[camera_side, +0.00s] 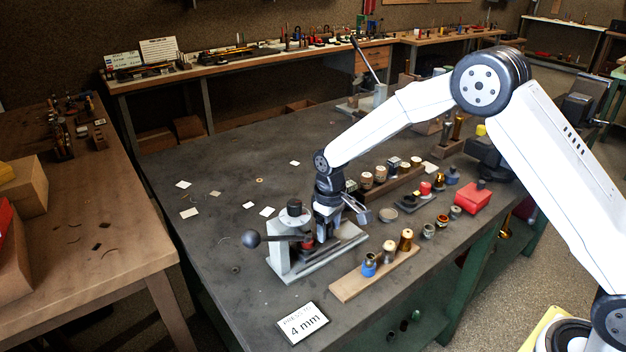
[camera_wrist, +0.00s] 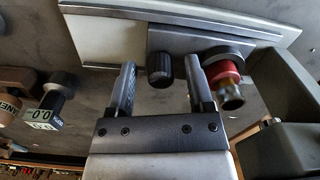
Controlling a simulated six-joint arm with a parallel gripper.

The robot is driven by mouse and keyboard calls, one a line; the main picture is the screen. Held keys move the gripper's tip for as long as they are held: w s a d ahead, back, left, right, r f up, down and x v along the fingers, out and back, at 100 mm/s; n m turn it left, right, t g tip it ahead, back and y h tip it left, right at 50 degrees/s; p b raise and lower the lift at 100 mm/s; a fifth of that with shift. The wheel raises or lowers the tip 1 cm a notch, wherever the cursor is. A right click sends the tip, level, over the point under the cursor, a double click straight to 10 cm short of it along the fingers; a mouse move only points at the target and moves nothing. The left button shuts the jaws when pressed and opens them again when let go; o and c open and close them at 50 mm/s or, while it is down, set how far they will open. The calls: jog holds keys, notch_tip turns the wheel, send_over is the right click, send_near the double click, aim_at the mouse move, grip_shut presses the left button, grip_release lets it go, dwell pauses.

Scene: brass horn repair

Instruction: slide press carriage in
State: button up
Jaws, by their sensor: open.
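The press (camera_side: 292,222) stands on the bench, with a grey base and rail (camera_side: 342,246) and a ball-ended lever (camera_side: 252,239). In the wrist view the carriage (camera_wrist: 190,38) is a grey block on a long pale rail (camera_wrist: 90,38). A dark ribbed knob (camera_wrist: 158,70) sticks out of it. Beside the knob, a red and brass piece (camera_wrist: 226,78) sits under a dark round part. My gripper (camera_wrist: 160,75) is open, one finger on each side of the knob, with visible gaps. In the side view my gripper (camera_side: 322,232) is low at the press, its fingertips partly hidden.
A wooden strip (camera_side: 350,287) with several small parts lies in front of the press. A "4 mm" card (camera_side: 303,323) lies near the bench edge. A wooden rack (camera_side: 390,184) and a red box (camera_side: 474,198) stand to the right. The bench left of the press is mostly clear.

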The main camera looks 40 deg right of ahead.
jog(key=shift+r, duration=0.1)
jog(key=shift+r, duration=3.85)
jog(key=shift+s+d+f+n+t+y, duration=0.1)
jog(key=shift+s+d+n+t+y, duration=0.35)
jog(key=shift+n, duration=0.55)
jog(key=shift+s+d+f+n+t+y, duration=0.1)
jog(key=shift+s+d+n+t+y, duration=0.1)
jog(key=shift+n+t+y, duration=0.6)
jog(key=shift+s+d+f+n+t+y, duration=0.1)
jog(key=shift+s+d+n+t+y, duration=0.25)
jog(key=shift+n, duration=0.85)
jog(key=shift+f, duration=0.15)
jog(key=shift+x, duration=3.75)
